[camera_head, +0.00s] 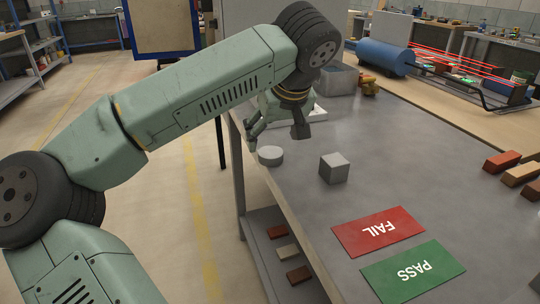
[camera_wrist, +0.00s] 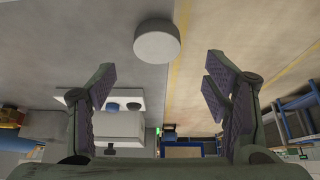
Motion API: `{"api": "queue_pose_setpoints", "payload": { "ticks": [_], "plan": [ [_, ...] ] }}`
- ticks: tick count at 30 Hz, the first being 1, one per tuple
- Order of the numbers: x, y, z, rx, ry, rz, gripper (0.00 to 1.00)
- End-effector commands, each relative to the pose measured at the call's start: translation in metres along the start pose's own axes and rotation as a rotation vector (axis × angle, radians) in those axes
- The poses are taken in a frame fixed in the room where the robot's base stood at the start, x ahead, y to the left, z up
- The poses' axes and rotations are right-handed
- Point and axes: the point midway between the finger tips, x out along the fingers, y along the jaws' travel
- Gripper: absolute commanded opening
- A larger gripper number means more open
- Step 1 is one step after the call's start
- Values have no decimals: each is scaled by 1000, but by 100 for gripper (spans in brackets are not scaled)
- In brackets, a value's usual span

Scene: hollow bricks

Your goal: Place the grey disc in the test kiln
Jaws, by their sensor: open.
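The grey disc (camera_head: 270,155) is a short pale cylinder lying flat near the left edge of the grey table. In the wrist view the disc (camera_wrist: 157,46) is ahead of the fingertips, midway between them sideways, and touches neither. My gripper (camera_head: 276,133) is open and empty, just behind and above the disc; both fingers show spread in the wrist view (camera_wrist: 158,82). A white box-like thing (camera_wrist: 120,124) with a pale panel and round dark and blue spots shows there. Its white part (camera_head: 317,114) is partly hidden behind my gripper in the head view. I cannot tell whether it is the test kiln.
A grey cube (camera_head: 334,169) stands right of the disc. A red FAIL mat (camera_head: 379,231) and green PASS mat (camera_head: 413,271) lie at the front. A grey bin (camera_head: 338,79) stands at the back. Bricks (camera_head: 502,160) line the right. The table's middle is clear.

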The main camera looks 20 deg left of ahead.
Motion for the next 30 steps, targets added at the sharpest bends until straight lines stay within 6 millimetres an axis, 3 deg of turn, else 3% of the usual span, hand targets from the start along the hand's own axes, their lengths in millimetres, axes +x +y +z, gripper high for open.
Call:
{"api": "queue_pose_setpoints", "payload": {
  "ticks": [12,21,30],
  "plan": [
    [49,4,6,1,-3,4,70],
    [54,4,6,1,-1,3,70],
    [54,4,6,0,-1,3,50]
  ]
}}
